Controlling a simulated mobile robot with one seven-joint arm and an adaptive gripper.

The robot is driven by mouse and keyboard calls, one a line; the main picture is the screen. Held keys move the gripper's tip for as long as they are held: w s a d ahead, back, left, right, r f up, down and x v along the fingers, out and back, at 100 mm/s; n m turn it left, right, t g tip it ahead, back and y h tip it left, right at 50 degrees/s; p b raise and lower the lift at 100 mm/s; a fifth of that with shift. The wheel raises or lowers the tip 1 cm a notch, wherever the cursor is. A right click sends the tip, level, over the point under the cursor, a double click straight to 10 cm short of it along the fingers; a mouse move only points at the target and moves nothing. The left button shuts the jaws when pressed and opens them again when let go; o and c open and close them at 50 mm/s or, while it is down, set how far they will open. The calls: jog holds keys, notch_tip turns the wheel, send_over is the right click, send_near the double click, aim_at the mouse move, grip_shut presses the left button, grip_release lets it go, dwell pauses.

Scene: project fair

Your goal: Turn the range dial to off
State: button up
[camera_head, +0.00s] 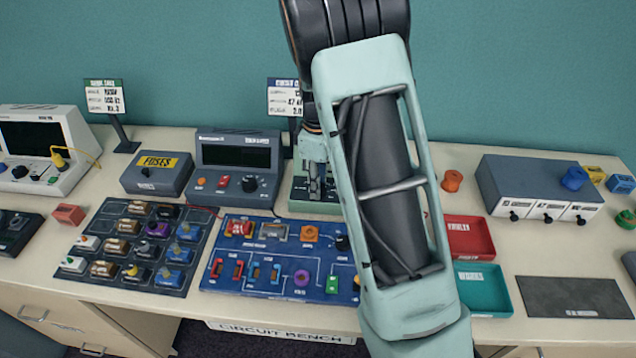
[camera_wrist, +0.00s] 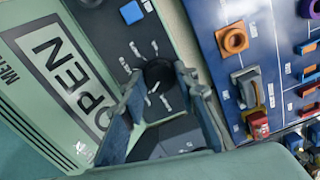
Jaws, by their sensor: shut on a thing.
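The range dial (camera_wrist: 159,73) is a round black knob with white marks around it on the dark face of a green meter (camera_wrist: 45,75), which carries a large OPEN label. In the wrist view my gripper (camera_wrist: 160,78) has a finger on each side of the dial and is shut on it. The dial's pointer and its setting cannot be read. In the head view my gripper (camera_head: 315,188) points down over the green meter (camera_head: 318,207), partly behind my arm. The dial is hidden in that view.
A blue circuit board (camera_head: 275,284) lies just in front of the meter. A grey bench instrument (camera_head: 237,155) stands close on its left. A red tray (camera_head: 468,222) and a teal tray (camera_head: 497,304) lie to the right of my arm. A small sign (camera_head: 284,97) stands behind.

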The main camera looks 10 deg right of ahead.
jog(key=shift+m+b, duration=0.6)
jog(key=shift+m, duration=2.6)
jog(key=o, duration=1.1)
jog(key=shift+o, duration=0.2)
notch_tip(320, 180, up, 12)
